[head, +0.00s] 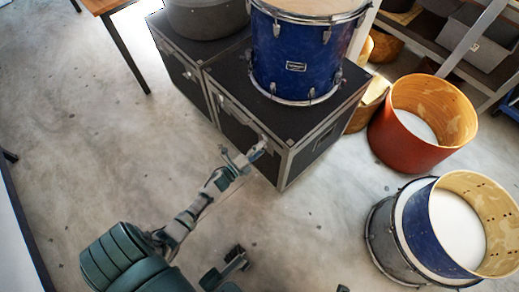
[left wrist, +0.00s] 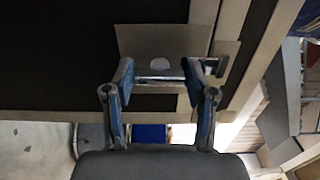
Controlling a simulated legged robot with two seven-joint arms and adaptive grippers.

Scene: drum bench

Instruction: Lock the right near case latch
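The black case (head: 247,142) with metal edges stands on the floor, a blue drum (head: 295,55) on its lid. Its right near latch (head: 262,144) is on the front face by the right corner, partly hidden by my left gripper (head: 243,157). In the left wrist view, the latch plate (left wrist: 140,42) has a pale round spot. My left gripper (left wrist: 163,74) has its fingers apart, one on each side of a shiny latch bar (left wrist: 160,80). Finger contact and whether the latch is locked cannot be told. I cannot clearly identify my right gripper.
Another case (head: 178,62) with a grey drum (head: 205,18) adjoins at left. An orange drum shell (head: 400,142) and a blue drum shell (head: 428,232) stand at right. A table (head: 103,5) is at upper left. The floor in front of the cases is clear.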

